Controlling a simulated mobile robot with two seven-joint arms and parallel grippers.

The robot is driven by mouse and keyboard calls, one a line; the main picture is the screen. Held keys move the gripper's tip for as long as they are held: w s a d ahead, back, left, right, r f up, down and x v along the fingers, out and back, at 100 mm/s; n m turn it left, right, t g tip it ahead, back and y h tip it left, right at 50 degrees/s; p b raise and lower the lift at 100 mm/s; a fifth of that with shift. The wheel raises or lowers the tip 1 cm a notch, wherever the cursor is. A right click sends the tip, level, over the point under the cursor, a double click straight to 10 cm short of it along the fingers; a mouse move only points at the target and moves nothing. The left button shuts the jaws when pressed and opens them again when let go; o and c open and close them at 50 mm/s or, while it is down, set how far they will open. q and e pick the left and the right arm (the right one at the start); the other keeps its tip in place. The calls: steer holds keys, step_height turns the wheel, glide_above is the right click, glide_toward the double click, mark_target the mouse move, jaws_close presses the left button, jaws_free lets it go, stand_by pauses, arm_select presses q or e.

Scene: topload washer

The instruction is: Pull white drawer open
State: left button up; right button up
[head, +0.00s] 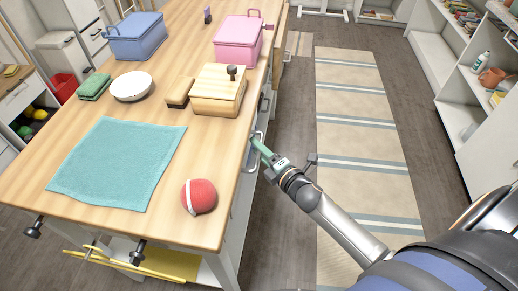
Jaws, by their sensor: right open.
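The wooden worktable (160,210) has drawer fronts along its right side, seen at a steep angle. A pale drawer front (246,183) with a metal handle (252,166) shows below the table edge. My right gripper (258,144) is open, with its green-tinted fingers right at this handle. Whether the fingers are around the handle or only beside it cannot be told. The drawer looks flush with the table side. My left gripper is not in view.
On the tabletop are a teal cloth (118,165), a red ball (199,196), a wooden box (217,92), a pink container (237,42), a blue container (135,40) and a white bowl (131,87). The floor beside a striped rug (350,110) is clear. Shelves (465,85) stand at right.

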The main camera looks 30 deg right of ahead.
jaws_close()
stand_by(1.4)
